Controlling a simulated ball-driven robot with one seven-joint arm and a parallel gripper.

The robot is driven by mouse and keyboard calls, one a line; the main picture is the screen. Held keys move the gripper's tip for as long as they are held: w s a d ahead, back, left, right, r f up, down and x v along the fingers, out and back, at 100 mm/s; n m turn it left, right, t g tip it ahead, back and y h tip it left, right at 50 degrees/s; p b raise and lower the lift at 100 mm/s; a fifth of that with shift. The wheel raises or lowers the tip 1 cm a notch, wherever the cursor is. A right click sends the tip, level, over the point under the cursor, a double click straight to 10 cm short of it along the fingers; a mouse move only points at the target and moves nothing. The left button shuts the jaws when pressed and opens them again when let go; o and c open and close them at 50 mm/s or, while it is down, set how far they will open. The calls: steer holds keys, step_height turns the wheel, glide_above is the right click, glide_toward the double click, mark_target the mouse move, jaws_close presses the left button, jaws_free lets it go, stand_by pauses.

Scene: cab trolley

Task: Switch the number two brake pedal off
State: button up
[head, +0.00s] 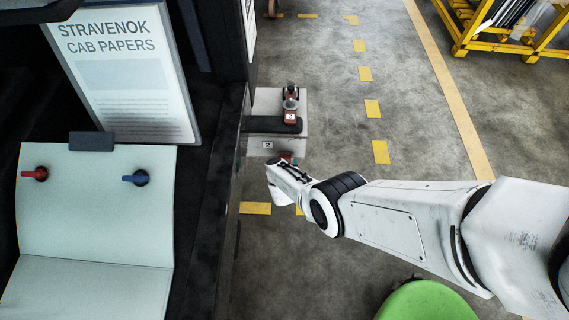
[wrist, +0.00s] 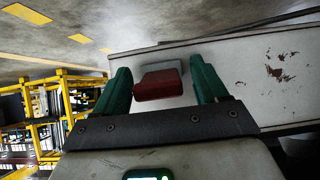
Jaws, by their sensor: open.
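A label reading 2 (head: 268,145) is on a pale plate in the head view. A small red part (head: 286,156), likely the number two brake pedal, shows beside it, mostly hidden by my gripper. In the wrist view a red block-shaped pedal (wrist: 159,86) with a grey part behind it stands out from a pale panel (wrist: 240,75). My gripper (wrist: 160,68) is open, with one green finger on each side of the red pedal. I cannot tell whether the fingers touch it. In the head view my gripper (head: 284,166) is mostly hidden by its own body.
A desk panel (head: 97,218) with a red knob (head: 36,174) and a blue knob (head: 138,177) is at left. A green round seat (head: 428,302) is below. Yellow racks stand top right.

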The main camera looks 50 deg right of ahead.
steer(key=p+v, duration=1)
steer(key=shift+s+a+r, duration=0.2)
steer(key=shift+a, duration=0.05)
stand_by(0.6)
